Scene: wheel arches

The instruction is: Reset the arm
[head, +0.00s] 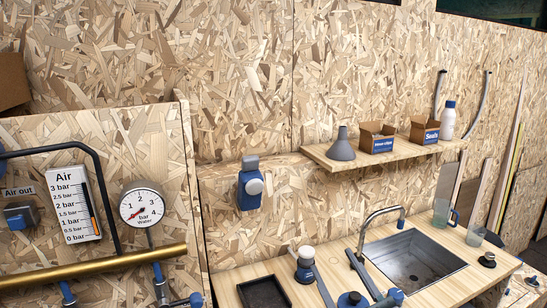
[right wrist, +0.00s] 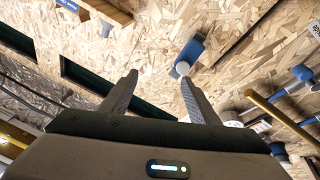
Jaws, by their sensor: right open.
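My right gripper (head: 336,259) shows at the bottom of the head view, in front of the wooden counter, as two grey fingers pointing up. In the right wrist view my right gripper (right wrist: 158,78) is open, its two grey fingers apart with nothing between them. A blue wall fitting with a white knob (head: 250,184) is up and left of it in the head view. That blue fitting also shows beyond the right fingertip in the right wrist view (right wrist: 189,53). My left gripper is not in view.
A wooden shelf (head: 393,155) holds a funnel (head: 341,145), boxes and a bottle. The counter carries a sink (head: 413,262), tap (head: 372,222), black tray (head: 264,293) and jugs. A brass pipe (head: 100,266) and gauges stand at left. The upper wall is clear.

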